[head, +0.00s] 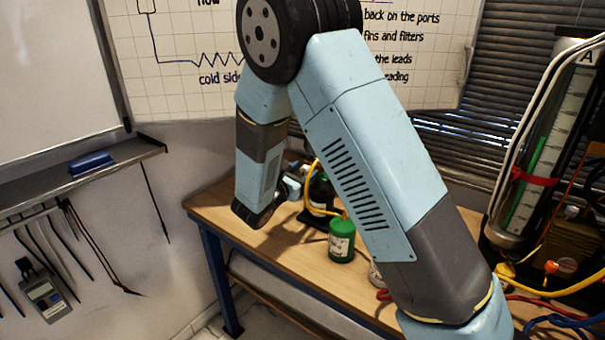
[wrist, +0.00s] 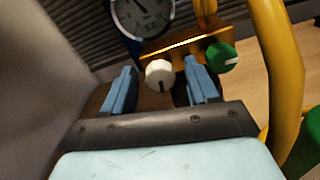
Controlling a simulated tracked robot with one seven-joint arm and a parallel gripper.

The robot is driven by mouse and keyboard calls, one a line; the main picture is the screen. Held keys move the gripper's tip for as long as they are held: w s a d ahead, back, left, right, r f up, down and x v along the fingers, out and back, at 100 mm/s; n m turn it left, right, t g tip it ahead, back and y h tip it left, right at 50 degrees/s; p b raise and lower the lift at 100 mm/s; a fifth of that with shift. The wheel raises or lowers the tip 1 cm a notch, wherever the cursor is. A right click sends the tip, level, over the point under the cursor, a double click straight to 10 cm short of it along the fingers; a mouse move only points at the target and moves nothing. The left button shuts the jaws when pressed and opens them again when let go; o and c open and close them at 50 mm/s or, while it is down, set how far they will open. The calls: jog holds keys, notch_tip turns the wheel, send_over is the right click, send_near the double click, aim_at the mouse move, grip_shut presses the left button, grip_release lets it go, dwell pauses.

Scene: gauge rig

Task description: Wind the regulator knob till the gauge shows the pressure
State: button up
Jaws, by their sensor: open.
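In the wrist view a round gauge (wrist: 143,18) with a white dial and dark blue rim is cut by the top edge; its reading is too small to tell. A white knob (wrist: 158,75) with a dark mark and a green knob (wrist: 222,57) sit on a brass-coloured block (wrist: 178,46). I cannot tell which is the regulator knob. My gripper (wrist: 160,68) is open, its blue fingers apart on either side of the white knob in the picture; I see no contact. In the head view my gripper (head: 292,187) is small at the bench, and my arm hides much of the rig.
A green bottle (head: 341,241) stands on the wooden bench (head: 262,238), near a yellow hose (head: 318,202). The thick yellow hose (wrist: 284,75) runs close at the right of the wrist view. A tall glass tube (head: 535,160) with cables stands at the right.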

jog(key=v, duration=1.3)
jog(key=shift+s+a, duration=0.25)
jog(key=shift+s, duration=0.05)
jog(key=s+d+r+m+g, duration=0.2)
jog(key=d+r+m+g, duration=0.15)
jog(key=d, duration=0.45)
jog(key=s+d+r+m+g, duration=0.25)
jog(key=d+m+g, duration=0.2)
jog(key=d, duration=0.25)
jog(key=s+d+r+m+g, duration=0.2)
jog(key=d+r+m+g, duration=0.15)
jog(key=d, duration=0.45)
jog(key=s+d+r+m+t+y, duration=0.1)
jog(key=s+d+r+m+y, duration=0.2)
jog(key=s+m, duration=0.4)
jog(key=s+d+r+m+t+y, duration=0.1)
jog(key=s+d+r+m+y, duration=0.2)
jog(key=s+r+m+y, duration=0.2)
jog(key=s+m+y, duration=0.2)
jog(key=s+m, duration=0.1)
jog(key=s, duration=0.1)
jog(key=shift+r+t+y, duration=0.35)
jog(key=shift+r+y, duration=0.05)
